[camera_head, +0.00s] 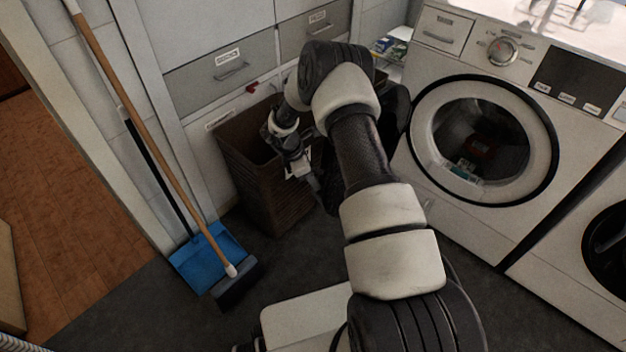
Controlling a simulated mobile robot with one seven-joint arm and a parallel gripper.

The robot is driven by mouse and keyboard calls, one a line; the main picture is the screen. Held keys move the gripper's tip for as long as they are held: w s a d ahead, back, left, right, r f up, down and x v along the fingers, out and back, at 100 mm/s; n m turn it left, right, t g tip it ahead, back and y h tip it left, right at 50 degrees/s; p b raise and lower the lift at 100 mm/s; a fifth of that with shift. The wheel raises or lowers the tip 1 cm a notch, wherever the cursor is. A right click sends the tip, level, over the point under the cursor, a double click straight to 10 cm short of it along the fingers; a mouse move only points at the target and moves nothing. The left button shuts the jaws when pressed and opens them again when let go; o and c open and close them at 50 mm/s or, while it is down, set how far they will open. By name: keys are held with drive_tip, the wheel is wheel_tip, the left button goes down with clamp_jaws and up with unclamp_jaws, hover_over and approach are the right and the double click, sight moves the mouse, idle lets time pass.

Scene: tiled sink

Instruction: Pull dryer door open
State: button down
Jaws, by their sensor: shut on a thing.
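The white dryer (455,60) stands at the right, with a black-rimmed round opening (485,140) in its front. Some coloured items show dimly inside. A dark curved piece (397,112) sticks out left of the opening and looks like the dryer door swung outward. My arm hides most of it. My gripper (318,188) is left of my forearm, in front of the wicker basket, and is shut at the dark edge of this piece. The fingertips and the exact contact are hard to see.
A brown wicker basket (262,185) stands behind my gripper, below grey drawers (220,75). A broom (150,130) and a blue dustpan (207,257) are at the left. A second machine (585,260) is at the lower right. Dark floor before the dryer is clear.

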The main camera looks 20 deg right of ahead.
drive_tip(key=shift+w, duration=0.1)
idle(0.3)
drive_tip(key=c, duration=1.7)
unclamp_jaws()
drive_tip(key=p+v, duration=0.3)
drive_tip(key=v, duration=1.4)
drive_tip(key=shift+r+p, duration=0.25)
drive_tip(key=shift+p, duration=0.15)
